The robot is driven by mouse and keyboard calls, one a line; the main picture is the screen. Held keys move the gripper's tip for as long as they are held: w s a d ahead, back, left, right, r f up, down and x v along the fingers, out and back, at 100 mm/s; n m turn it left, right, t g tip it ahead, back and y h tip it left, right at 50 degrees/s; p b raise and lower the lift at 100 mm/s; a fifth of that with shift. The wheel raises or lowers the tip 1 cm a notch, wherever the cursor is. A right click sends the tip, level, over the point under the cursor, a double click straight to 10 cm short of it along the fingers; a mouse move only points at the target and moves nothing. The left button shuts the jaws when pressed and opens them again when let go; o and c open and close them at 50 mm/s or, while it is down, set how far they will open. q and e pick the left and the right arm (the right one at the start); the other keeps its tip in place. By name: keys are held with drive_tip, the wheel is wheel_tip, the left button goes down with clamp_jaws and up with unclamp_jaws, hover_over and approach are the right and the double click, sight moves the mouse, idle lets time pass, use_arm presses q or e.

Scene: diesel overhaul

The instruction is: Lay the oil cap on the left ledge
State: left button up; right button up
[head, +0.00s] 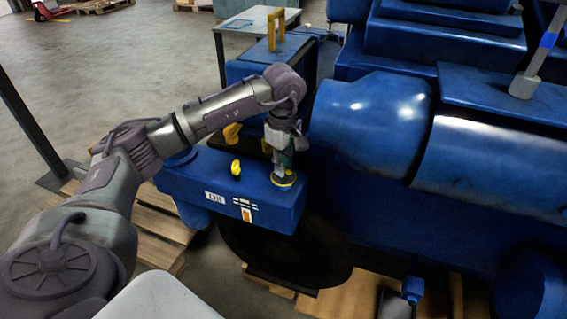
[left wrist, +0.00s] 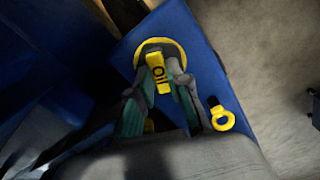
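The oil cap (head: 284,183) is a yellow disc on top of the blue box marked "Oil" (head: 268,205) in the head view. The left wrist view shows its raised yellow grip marked "Oil" (left wrist: 158,74), with a yellow ring around it. My left gripper (head: 284,172) points down over the cap. Its fingertips (left wrist: 161,72) lie close against both sides of the grip and look shut on it. The cap sits at the box top; I see no clear gap beneath. I cannot clearly identify the left ledge. My right gripper is not in view.
A yellow ring handle (left wrist: 222,118) stands on the box beside the cap; it also shows in the head view (head: 235,168). The large blue engine (head: 370,115) is close on the right. A grey table (head: 255,20) stands behind. Wooden pallets (head: 160,225) lie below.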

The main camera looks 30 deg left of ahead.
use_arm(q)
clamp_jaws()
drive_tip(key=shift+r, duration=0.15)
drive_tip(key=shift+r+p, duration=0.3)
drive_tip(key=shift+r, duration=0.05)
drive_tip(key=shift+r+p, duration=0.35)
drive_tip(key=shift+r, duration=0.25)
drive_tip(key=shift+r+p, duration=0.8)
drive_tip(key=shift+r, duration=0.7)
drive_tip(key=shift+f, duration=0.1)
